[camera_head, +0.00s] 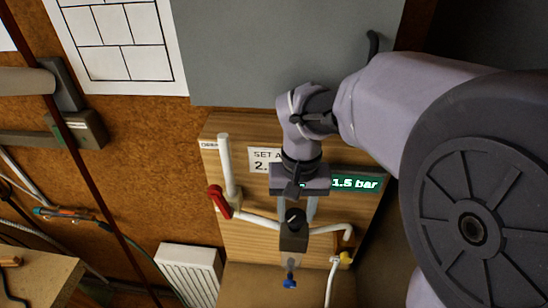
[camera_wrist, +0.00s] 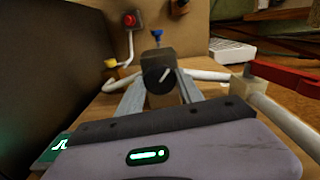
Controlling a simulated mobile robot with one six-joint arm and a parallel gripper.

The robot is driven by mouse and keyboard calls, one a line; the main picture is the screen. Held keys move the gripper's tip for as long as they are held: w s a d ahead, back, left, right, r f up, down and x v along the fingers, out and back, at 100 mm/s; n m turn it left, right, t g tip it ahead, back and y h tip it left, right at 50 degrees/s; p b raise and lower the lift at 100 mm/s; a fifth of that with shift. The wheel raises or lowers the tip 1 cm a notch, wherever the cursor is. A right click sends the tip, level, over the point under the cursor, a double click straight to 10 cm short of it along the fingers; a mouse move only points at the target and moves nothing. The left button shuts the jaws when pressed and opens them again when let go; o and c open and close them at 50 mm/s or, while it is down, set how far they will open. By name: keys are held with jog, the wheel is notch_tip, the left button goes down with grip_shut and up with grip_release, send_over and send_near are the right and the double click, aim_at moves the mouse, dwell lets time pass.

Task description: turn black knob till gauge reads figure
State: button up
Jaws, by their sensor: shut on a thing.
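The black knob (camera_head: 294,217) sits on a dark valve block on a wooden panel, with a pale pointer line on its face. It also shows in the wrist view (camera_wrist: 158,72), its line slanted. My gripper (camera_head: 294,212) reaches down to it, and its two grey fingers close on the knob from both sides. The green gauge display (camera_head: 355,183) reads 1.5 bar, right of my wrist. The white label (camera_head: 265,158) reads "SET A..." and "2."; my wrist hides the remainder.
A red lever (camera_head: 220,202) stands left of the knob on a white pipe. A yellow fitting (camera_head: 346,258) and a blue tap (camera_head: 290,284) lie below. A white radiator (camera_head: 188,275) is at lower left. A grey panel (camera_head: 285,50) hangs above.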

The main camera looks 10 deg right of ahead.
aim_at(296, 216)
jog(key=shift+m+b, duration=0.35)
jog(key=shift+m, duration=0.85)
jog(key=o, duration=1.4)
notch_tip(296, 216, up, 18)
jog(key=p, duration=0.3)
jog(key=shift+f+p, duration=0.25)
jog(key=shift+p, duration=0.15)
